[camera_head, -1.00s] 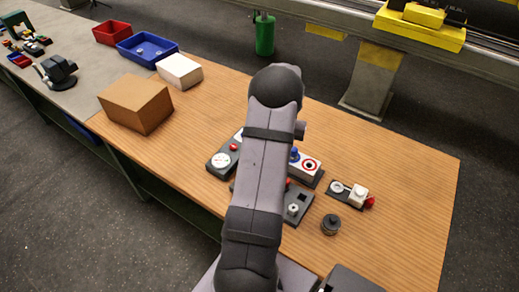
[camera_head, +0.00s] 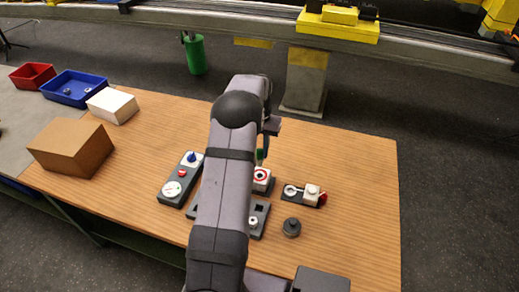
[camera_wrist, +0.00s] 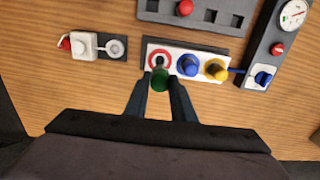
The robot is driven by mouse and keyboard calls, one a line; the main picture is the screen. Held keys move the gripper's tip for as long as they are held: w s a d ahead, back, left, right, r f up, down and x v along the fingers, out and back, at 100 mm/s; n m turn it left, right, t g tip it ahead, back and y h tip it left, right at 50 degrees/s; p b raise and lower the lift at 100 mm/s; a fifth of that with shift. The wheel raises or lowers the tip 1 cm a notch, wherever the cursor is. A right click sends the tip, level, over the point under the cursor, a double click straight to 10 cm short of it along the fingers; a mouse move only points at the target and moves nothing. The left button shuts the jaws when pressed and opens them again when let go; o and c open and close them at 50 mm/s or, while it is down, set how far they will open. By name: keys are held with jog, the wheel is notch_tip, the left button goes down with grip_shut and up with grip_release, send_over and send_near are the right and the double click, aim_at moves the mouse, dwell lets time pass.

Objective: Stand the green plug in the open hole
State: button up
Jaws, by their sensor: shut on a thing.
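The green plug (camera_wrist: 160,80) is between the fingertips of my gripper (camera_wrist: 160,77), which is shut on it. In the wrist view the plug is just on the near side of the red-ringed hole (camera_wrist: 159,55) and overlaps the ring's lower edge. I cannot tell its height above the hole. The red ring also shows in the head view (camera_head: 261,175), with the green plug (camera_head: 259,155) beside my arm above it. The white-topped block (camera_wrist: 203,79) carries the ring, then a blue plug (camera_wrist: 188,65) and a yellow plug (camera_wrist: 217,69) to its right.
A dark block with square slots (camera_wrist: 198,14) lies beyond. A gauge panel (camera_wrist: 263,50) with red and blue knobs stands right in the wrist view. A small module with a white block (camera_wrist: 83,45) is left. A dark round knob (camera_head: 291,227) stands near bare wood.

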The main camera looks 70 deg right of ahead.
aim_at(260, 164)
jog(key=shift+f+b, duration=1.7)
jog(key=shift+f, duration=0.6)
jog(key=shift+f+b, duration=0.3)
jog(key=shift+f, duration=0.7)
dwell(0.6)
jog(key=shift+f, duration=0.35)
jog(key=shift+f+b, duration=0.35)
jog(key=shift+b, duration=0.05)
jog(key=o, duration=1.1)
